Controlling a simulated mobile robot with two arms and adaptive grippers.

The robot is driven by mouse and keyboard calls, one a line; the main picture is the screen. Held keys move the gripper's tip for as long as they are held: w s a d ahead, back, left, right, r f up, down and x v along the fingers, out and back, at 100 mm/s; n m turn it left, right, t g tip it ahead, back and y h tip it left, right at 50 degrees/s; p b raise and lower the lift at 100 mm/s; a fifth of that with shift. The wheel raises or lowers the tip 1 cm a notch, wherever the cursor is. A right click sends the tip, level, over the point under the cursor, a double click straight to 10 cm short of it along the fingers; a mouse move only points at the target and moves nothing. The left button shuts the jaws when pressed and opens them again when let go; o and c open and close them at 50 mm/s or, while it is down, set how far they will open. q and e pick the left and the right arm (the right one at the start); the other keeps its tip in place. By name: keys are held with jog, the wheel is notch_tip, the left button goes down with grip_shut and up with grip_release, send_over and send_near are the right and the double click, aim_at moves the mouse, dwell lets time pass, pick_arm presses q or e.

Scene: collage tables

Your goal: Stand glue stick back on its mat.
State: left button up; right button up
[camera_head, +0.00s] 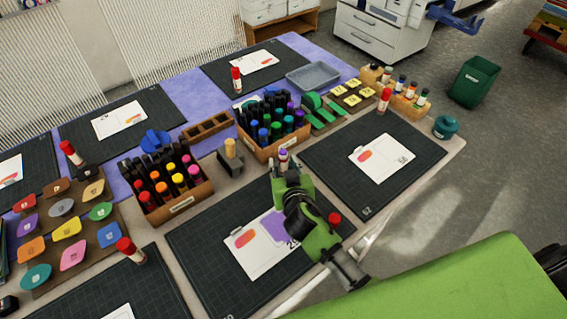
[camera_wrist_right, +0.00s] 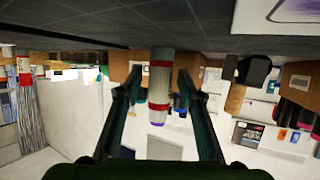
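The uncapped glue stick (camera_head: 283,157) has a pale body, red bands and a purple tip. It is upright, near the back edge of the front middle mat (camera_head: 200,249). My right gripper (camera_head: 283,168) is at the stick, with its arm reaching over the mat. The stick's foot comes close to the dark mat surface there; contact is unclear. A red cap (camera_head: 334,218) shows on the mat right of my arm. My left gripper is out of view.
Marker crates stand behind, one with warm colours (camera_head: 180,207) and one with cool colours (camera_head: 268,150). A paper card (camera_head: 246,257) lies on the mat. The right mat (camera_head: 330,160) holds another card and a red-capped glue stick (camera_head: 384,101).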

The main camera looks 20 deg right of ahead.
jog(key=shift+s+f, duration=0.2)
jog(key=shift+f, duration=0.2)
jog(key=shift+r+p, duration=0.8)
jog(key=shift+p, duration=0.05)
jog(key=b+v, duration=0.1)
jog(key=v, duration=0.9)
jog(key=shift+s+a+r, duration=0.1)
jog(key=shift+s+r, duration=0.05)
jog(key=shift+s, duration=0.05)
jog(key=shift+s+r, duration=0.3)
jog(key=shift+s, duration=0.2)
